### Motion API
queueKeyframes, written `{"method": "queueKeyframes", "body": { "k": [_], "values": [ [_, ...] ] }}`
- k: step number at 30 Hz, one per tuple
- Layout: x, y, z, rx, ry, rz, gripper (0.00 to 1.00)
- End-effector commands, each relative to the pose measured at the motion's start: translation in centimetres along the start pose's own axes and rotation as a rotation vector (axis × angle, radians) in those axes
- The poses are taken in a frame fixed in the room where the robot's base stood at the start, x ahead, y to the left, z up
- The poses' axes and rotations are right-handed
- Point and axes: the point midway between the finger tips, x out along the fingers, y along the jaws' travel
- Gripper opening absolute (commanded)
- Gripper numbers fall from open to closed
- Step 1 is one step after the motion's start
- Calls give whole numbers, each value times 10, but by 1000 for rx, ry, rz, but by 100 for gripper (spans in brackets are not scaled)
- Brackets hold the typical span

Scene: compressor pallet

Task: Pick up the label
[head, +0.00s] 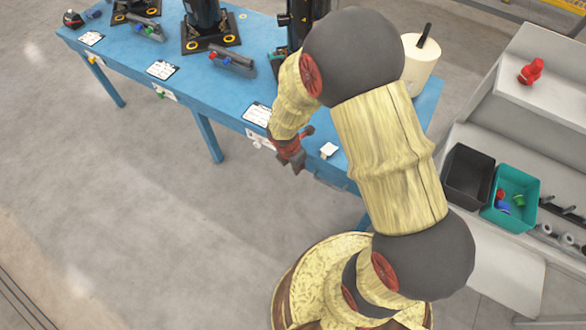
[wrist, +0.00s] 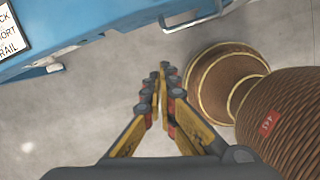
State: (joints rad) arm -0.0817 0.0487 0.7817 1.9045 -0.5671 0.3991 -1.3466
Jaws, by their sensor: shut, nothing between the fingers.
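Several white labels or cards lie along the front of the blue table (head: 130,62). Printed ones show at the far left (head: 91,38), left of centre (head: 162,70) and near my arm (head: 257,115). A small blank-looking white piece (head: 329,150) lies near the table's right front edge. I cannot tell which is the task's label. My gripper (head: 291,158) points down beside the front edge, close to the nearest printed card. In the wrist view my gripper (wrist: 164,78) is shut and empty over grey floor. A partly cut-off printed card (wrist: 8,32) shows at top left there.
Black compressor units (head: 208,25) stand along the table's back. A cream cylinder (head: 420,62) stands at its right end. A black bin (head: 467,174) and a teal bin (head: 515,199) with small coloured parts sit at right. Open floor lies in front of the table.

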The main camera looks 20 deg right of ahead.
Motion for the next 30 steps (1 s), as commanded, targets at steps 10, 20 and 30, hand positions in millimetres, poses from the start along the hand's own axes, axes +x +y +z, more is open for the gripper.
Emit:
{"method": "queueKeyframes", "body": {
  "k": [10,20,30],
  "values": [
    [-6,-3,-11,5,-1,-5,0],
    [6,-6,21,9,-1,0,0],
    [20,-6,80,12,-1,-1,0]
  ]
}}
